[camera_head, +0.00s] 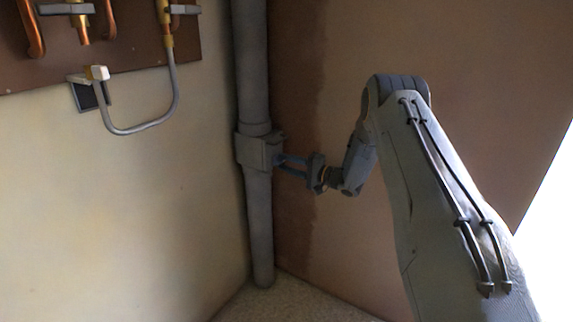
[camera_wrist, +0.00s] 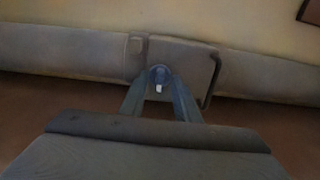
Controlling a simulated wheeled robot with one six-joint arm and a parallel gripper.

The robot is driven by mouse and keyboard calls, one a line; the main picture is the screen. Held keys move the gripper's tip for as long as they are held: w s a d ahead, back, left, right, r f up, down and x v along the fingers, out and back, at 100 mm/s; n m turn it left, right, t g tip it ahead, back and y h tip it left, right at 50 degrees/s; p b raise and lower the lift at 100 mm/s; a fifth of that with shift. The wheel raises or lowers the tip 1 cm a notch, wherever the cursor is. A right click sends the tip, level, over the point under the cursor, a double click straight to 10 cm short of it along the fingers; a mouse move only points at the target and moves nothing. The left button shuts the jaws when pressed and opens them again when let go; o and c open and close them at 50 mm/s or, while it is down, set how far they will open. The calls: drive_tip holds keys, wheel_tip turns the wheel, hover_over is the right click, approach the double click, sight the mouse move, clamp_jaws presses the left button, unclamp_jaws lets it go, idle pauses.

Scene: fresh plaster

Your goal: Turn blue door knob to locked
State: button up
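A small blue knob (camera_wrist: 159,74) with a white mark at its lower edge sits on the front of a grey box (camera_wrist: 187,62) in the wrist view. The box is fitted around a grey pipe and also shows in the head view (camera_head: 256,152). My gripper (camera_wrist: 158,84) reaches up to the box, with one blue-grey finger on each side of the knob. The fingertips are apart and very close to the knob; I cannot tell whether they touch it. In the head view my gripper (camera_head: 279,161) is at the box's right side, and the knob cannot be made out there.
The grey pipe (camera_head: 258,225) runs down the corner to the speckled floor (camera_head: 290,302). A brown wall (camera_head: 330,50) stands behind my arm. A brown board (camera_head: 120,45) with copper pipes and a looping grey hose (camera_head: 140,129) is on the pale left wall.

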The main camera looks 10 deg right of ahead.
drive_tip(key=v, duration=0.7)
drive_tip(key=shift+s+d, duration=0.3)
wheel_tip(320, 180, up, 5)
drive_tip(key=w+n+h+p, duration=0.1)
drive_tip(key=h+p, duration=0.1)
drive_tip(key=h, duration=0.4)
drive_tip(key=s+d+r+n+g+h+p, duration=0.1)
drive_tip(key=s+r+n+g+h+p, duration=0.15)
drive_tip(key=s+h, duration=0.45)
drive_tip(key=s+a+r+n+g+p, duration=0.1)
drive_tip(key=s+a+n+g, duration=0.1)
drive_tip(key=s, duration=1.1)
drive_tip(key=s+a+r+n+g+p, duration=0.1)
drive_tip(key=s+a+g, duration=0.2)
drive_tip(key=s, duration=1.1)
drive_tip(key=s+a+r+n+g+p, duration=0.1)
drive_tip(key=s+g, duration=0.4)
drive_tip(key=s, duration=0.9)
drive_tip(key=shift+a+r+n, duration=0.6)
drive_tip(key=shift+a+n, duration=0.25)
drive_tip(key=shift+s, duration=0.15)
